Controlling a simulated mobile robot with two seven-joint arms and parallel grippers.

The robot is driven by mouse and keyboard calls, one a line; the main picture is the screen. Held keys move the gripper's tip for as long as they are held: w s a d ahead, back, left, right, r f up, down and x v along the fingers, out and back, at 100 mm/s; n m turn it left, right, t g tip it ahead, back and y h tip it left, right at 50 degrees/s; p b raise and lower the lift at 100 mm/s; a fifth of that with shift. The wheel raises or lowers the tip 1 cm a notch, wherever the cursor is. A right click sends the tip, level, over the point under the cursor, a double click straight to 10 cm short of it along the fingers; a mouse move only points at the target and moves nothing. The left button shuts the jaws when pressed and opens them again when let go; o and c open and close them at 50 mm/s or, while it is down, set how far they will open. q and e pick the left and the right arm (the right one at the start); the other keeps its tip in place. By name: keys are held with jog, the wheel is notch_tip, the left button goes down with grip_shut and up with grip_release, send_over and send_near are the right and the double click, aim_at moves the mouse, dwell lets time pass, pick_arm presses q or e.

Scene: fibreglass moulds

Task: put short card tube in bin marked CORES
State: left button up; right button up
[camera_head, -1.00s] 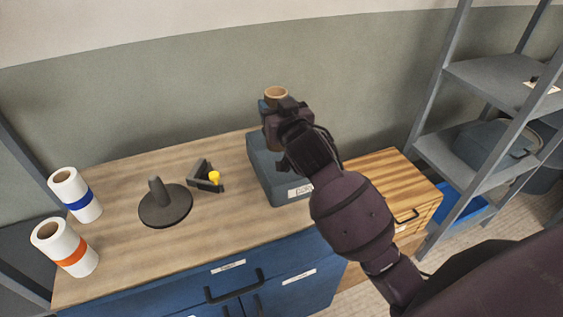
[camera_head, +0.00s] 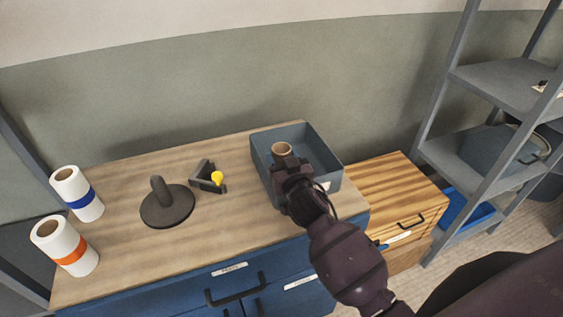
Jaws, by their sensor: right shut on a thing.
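The short card tube (camera_head: 282,149) is brown, with its open round end facing up. My right gripper (camera_head: 288,168) is shut on it and holds it upright at the left part of the bin. The bin (camera_head: 325,153) is a blue-grey open box at the right end of the wooden worktop. The tube's lower part is hidden behind the gripper, so I cannot tell whether it touches the bin floor. A white label (camera_head: 325,186) shows on the bin's front, mostly covered by my arm and not readable. My left gripper is not in view.
Two white rolls, one with a blue band (camera_head: 77,194) and one with an orange band (camera_head: 65,247), stand at the left. A dark round stand (camera_head: 168,207) and a black bracket with a yellow knob (camera_head: 209,178) lie between. A shelf rack (camera_head: 500,85) stands right.

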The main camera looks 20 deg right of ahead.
jog(key=shift+f, duration=0.25)
jog(key=shift+f, duration=0.1)
jog(key=o, duration=0.9)
jog(key=shift+f, duration=0.1)
jog(key=s, duration=1.2)
jog(key=shift+a+r+b, duration=0.2)
jog(key=shift+a+b, duration=0.2)
jog(key=shift+b, duration=0.05)
